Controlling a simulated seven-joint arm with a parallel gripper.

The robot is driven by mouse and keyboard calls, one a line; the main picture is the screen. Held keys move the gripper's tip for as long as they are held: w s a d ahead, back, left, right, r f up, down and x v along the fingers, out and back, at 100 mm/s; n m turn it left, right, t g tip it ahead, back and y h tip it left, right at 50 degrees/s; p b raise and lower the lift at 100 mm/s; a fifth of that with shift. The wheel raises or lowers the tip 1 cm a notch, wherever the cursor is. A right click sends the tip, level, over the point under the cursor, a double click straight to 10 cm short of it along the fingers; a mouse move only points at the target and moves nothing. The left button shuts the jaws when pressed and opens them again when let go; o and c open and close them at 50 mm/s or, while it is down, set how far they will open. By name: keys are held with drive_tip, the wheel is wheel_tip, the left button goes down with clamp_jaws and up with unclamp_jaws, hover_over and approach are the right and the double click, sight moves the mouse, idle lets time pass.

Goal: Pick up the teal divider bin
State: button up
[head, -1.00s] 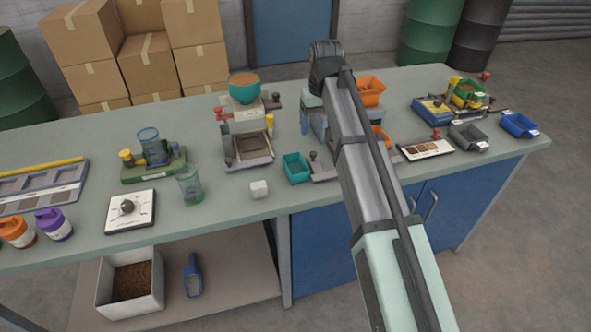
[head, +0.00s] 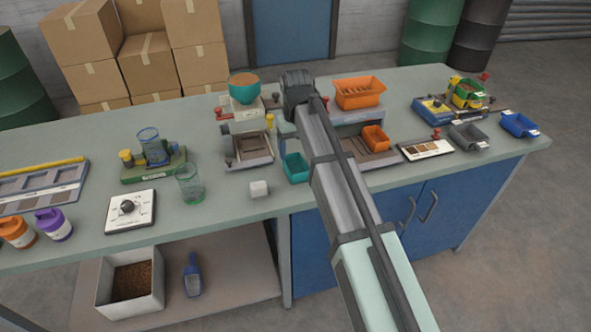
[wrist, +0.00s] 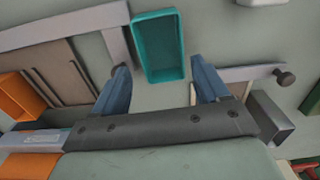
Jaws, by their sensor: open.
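The teal divider bin (head: 295,168) is a small open-topped box standing on the bench near its front edge, just left of my arm in the head view. In the wrist view the teal bin (wrist: 160,47) lies just beyond my fingertips, between their lines and nearer the left finger. It looks empty and tilted slightly in the picture. My gripper (wrist: 158,72) is open, with its two blue fingers apart and nothing between them. In the head view my arm hides the fingers.
An orange bin (head: 375,138) sits on a tray to the right, with a larger orange hopper (head: 360,92) behind. A slide-plate stand (head: 248,149) is behind left. The front-left bench top is partly clear.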

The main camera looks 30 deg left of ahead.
sight(295, 172)
drive_tip(key=shift+s+d+f, duration=0.1)
drive_tip(key=shift+s+f, duration=0.1)
drive_tip(key=shift+f, duration=1.2)
drive_tip(key=shift+s+d+f, duration=0.1)
drive_tip(key=shift+s+f, duration=0.05)
drive_tip(key=shift+f, duration=1.2)
drive_tip(key=shift+c, duration=0.3)
drive_tip(key=c, duration=0.7)
